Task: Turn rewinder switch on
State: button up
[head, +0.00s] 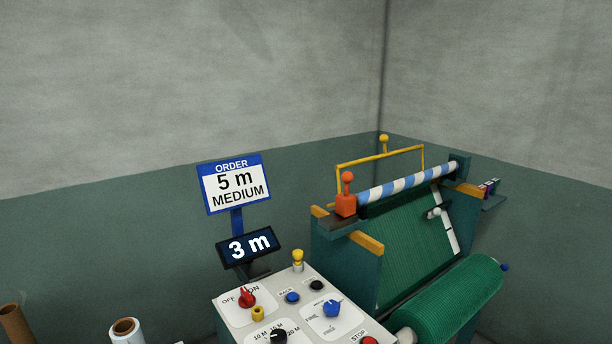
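The rewinder's switch is a red knob (247,299) on the pale control panel (268,324), at the panel's upper left. The label OFF is printed to its left and ON to its upper right. Its handle stands up between the labels, and I cannot tell for certain which one it points to. The rewinder (345,262) stands to the right of the panel, with green netting (405,240) and a green roll (455,300) at its front. My gripper is not in view.
Close to the switch are a yellow knob (258,313), a blue button (292,297) and a yellow-topped post (298,259). A display (248,247) reads 3 m below an order sign (234,184) reading 5 m MEDIUM. Tubes (125,330) stand at the lower left.

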aim_at(247, 301)
jog(key=k+l, duration=0.2)
jog(key=i+j+u, duration=0.2)
jog(key=u, duration=0.2)
jog(key=i+j+u, duration=0.1)
jog(key=i+u, duration=0.35)
jog(key=k, duration=0.1)
